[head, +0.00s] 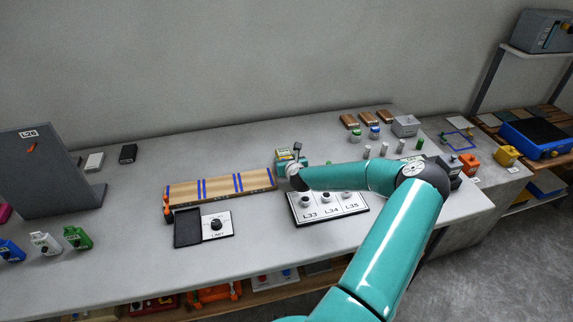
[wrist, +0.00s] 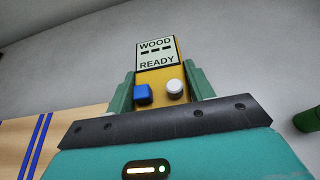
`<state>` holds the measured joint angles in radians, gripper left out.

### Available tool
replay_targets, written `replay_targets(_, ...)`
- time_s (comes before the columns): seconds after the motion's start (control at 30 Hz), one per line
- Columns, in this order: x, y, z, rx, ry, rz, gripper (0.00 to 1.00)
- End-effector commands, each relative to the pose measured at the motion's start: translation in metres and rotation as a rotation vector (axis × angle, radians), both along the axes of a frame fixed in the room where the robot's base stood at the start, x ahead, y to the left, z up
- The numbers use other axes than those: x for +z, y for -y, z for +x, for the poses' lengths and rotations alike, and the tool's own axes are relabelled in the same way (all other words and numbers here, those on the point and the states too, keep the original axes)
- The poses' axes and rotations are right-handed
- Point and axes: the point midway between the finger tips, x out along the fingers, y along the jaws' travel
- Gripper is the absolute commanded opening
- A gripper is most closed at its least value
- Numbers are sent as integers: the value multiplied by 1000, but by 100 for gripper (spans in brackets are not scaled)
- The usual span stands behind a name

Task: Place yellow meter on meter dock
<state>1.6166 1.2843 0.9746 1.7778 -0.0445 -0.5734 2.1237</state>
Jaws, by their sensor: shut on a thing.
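The yellow meter (wrist: 160,88) has a screen reading "WOOD --- READY", a blue button and a white button. In the wrist view it stands upright between the green fingers of my gripper (wrist: 162,90), which are shut on its sides. In the head view my gripper (head: 288,157) is over the table, by the right end of a wooden board with blue stripes (head: 220,188). The meter is small and partly hidden there. No meter dock is clearly marked. A dark shallow tray (head: 187,228) lies in front of the board, beside a white dial panel (head: 217,224).
A panel labelled L33, L34, L35 (head: 328,208) lies under my forearm. Wooden blocks (head: 367,117) and small cylinders stand at the back right.

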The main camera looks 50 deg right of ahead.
Motion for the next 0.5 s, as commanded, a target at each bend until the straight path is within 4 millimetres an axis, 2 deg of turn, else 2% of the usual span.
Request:
replay_targets(0.03, -10, 0, 0, -1, 0, 3, 22)
replay_targets(0.13, -19, 0, -1, -2, 1, 3, 22)
replay_targets(0.47, -21, 0, -1, -1, 0, 0, 22)
replay_targets(0.5, -22, 0, -1, -1, 0, 0, 55)
